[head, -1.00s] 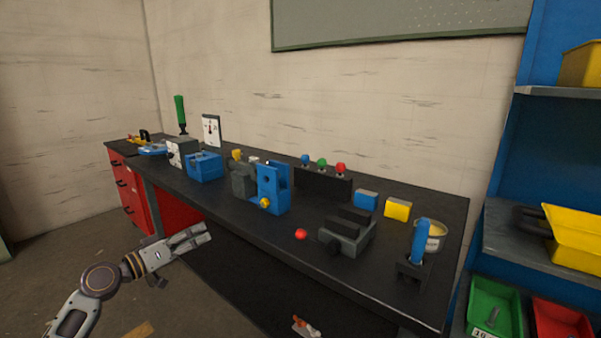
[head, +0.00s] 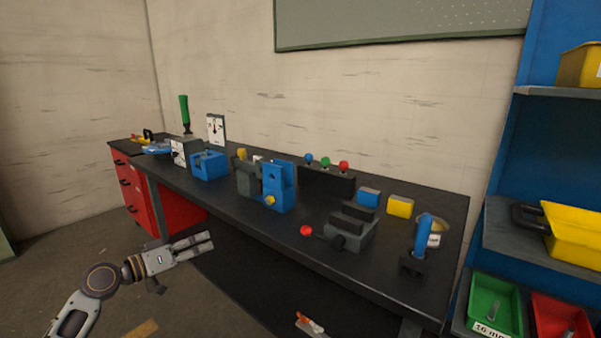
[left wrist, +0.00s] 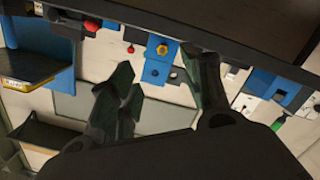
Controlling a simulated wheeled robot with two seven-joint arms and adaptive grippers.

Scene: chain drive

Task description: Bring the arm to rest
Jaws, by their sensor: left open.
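My left gripper (head: 207,243) is in front of the workbench's front edge in the head view, low and left, with its arm coming in from the lower left. Its fingers point right, are apart, and hold nothing. In the left wrist view its two dark fingers (left wrist: 165,88) stand apart with nothing between them. That view is turned over, with the bench (left wrist: 240,38) along its top. My right gripper is not in view.
On the bench (head: 240,220) stand a blue bracket (head: 279,185), a grey vice-like block with a red knob (head: 306,231), a blue-handled tool (head: 422,235) and blue and yellow blocks. Red drawers (head: 134,195) are at left. Shelves with bins (head: 495,303) are at right. Floor around the gripper looks clear.

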